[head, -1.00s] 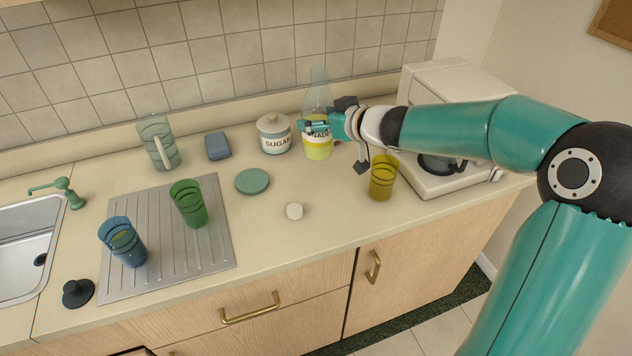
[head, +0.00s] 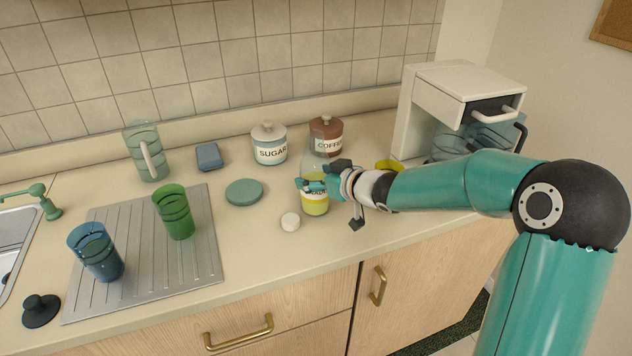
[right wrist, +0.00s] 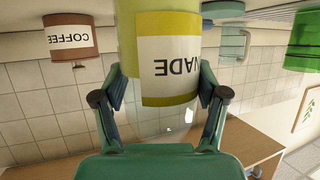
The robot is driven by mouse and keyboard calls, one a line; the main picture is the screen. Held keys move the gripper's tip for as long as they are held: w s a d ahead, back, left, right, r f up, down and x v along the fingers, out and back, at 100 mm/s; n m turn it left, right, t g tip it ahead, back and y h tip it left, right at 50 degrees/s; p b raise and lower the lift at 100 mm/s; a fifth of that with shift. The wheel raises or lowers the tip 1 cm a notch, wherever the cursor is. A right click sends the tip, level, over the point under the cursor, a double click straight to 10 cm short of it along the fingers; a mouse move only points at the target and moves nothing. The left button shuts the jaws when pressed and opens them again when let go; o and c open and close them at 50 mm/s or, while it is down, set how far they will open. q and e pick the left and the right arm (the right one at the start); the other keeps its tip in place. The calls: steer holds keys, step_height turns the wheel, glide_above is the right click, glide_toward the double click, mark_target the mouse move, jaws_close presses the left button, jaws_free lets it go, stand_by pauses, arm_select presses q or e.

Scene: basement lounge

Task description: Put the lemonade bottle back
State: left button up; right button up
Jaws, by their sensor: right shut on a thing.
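The lemonade bottle (head: 315,204) is clear glass with yellow liquid and a white and yellow label. It is at the middle of the counter, right of the small white round piece (head: 290,221). My right gripper (head: 313,185) is shut on the bottle, and its fingers hide part of the label. In the right wrist view, which is upside down, the bottle (right wrist: 167,60) stands between the two fingers (right wrist: 160,115), with "NADE" readable. I cannot tell whether its base touches the counter. My left gripper is not in view.
The sugar jar (head: 269,150) and coffee jar (head: 326,126) stand by the wall. A yellow glass (head: 388,165) is partly behind my right arm, near the white coffee machine (head: 425,90). A green coaster (head: 244,192) lies left. Glasses stand on the drainboard (head: 200,262).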

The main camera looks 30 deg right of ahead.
steer(key=shift+r, duration=0.2)
steer(key=shift+f, duration=0.1)
steer(key=shift+f, duration=0.15)
steer(key=o, duration=1.6)
steer(key=shift+o, duration=0.2)
